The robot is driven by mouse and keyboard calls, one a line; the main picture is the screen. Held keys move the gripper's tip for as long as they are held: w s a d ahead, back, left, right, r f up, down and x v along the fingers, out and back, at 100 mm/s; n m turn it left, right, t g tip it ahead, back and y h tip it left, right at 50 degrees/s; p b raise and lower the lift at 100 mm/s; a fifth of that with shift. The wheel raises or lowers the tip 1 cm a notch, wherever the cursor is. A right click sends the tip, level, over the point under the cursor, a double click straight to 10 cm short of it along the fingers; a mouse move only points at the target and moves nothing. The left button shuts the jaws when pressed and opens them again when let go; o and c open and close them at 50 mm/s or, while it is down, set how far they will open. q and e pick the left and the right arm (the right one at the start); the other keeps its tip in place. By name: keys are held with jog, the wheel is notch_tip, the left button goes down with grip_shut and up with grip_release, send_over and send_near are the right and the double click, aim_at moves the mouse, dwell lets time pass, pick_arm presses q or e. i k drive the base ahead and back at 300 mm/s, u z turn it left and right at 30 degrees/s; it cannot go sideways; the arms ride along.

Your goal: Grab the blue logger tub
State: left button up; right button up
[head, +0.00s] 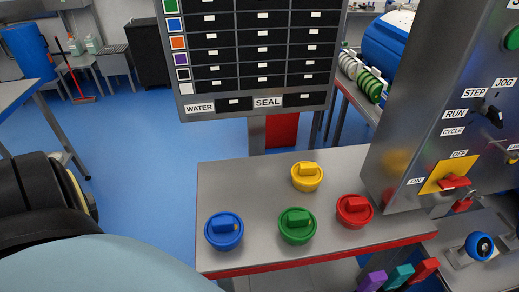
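The blue logger tub (224,232) is round with a raised bar-shaped grip on its lid. It sits upright at the left end of the metal table (238,182), near the front edge. A green tub (296,226) stands to its right, a red tub (354,211) further right, and a yellow tub (306,177) behind the green one. A bulky part of my own body fills the lower left, left of the blue tub. Neither gripper's fingers show, so nothing is seen touching the tubs.
A grey control box (415,140) with a red switch (454,182) rises over the table's right side. A dark slotted board (262,45) stands behind the table. Purple, teal and red pieces lie below its front right. The table's back left is clear.

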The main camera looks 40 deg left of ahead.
aim_at(224, 230)
jog(key=z, duration=0.05)
jog(key=k, duration=0.75)
jog(key=u, duration=1.15)
jog(key=i, duration=0.5)
